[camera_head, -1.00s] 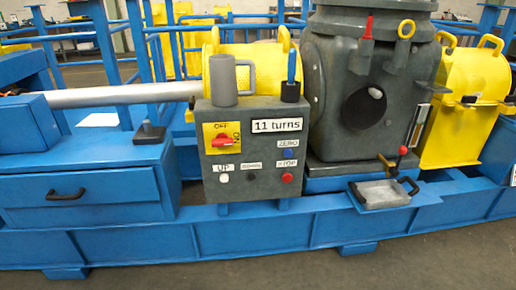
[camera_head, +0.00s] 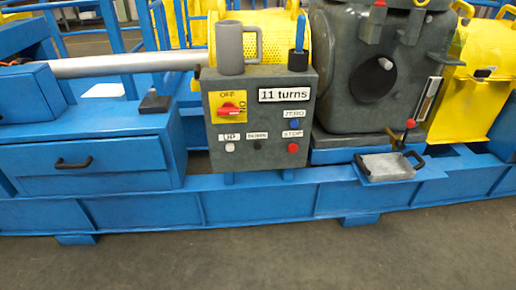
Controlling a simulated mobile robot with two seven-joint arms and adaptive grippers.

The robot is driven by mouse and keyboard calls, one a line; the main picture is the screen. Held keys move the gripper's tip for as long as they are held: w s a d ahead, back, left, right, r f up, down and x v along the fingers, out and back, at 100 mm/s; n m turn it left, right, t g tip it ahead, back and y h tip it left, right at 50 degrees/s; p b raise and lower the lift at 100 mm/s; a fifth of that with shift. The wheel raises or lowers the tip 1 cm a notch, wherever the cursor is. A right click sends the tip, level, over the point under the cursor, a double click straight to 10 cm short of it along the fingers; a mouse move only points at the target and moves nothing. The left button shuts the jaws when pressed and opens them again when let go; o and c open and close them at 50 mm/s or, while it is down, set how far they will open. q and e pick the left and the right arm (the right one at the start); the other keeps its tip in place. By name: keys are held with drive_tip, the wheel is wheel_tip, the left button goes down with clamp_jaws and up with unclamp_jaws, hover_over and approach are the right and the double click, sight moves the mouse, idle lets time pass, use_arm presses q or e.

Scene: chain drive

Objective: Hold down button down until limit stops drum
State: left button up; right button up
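A dark grey control box (camera_head: 228,165) stands on the blue frame in the middle of the head view. Its lower row has a white button (camera_head: 230,147) under the label UP, a black down button (camera_head: 257,145) under a blurred label that seems to read DOWN, and a red button (camera_head: 293,148) under STOP. A blue button (camera_head: 295,125) sits under ZERO. A red rotary switch (camera_head: 229,109) is on a yellow plate marked OFF and ON. A display (camera_head: 284,94) reads "11 turns". Neither of my grippers is in view.
A grey mug (camera_head: 230,50) and a dark cup holding a blue item (camera_head: 298,58) stand on the box. A dark grey machine housing (camera_head: 340,110) and a tray (camera_head: 388,168) are to the right. A blue drawer unit (camera_head: 100,190) is left. The floor (camera_head: 250,255) in front is clear.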

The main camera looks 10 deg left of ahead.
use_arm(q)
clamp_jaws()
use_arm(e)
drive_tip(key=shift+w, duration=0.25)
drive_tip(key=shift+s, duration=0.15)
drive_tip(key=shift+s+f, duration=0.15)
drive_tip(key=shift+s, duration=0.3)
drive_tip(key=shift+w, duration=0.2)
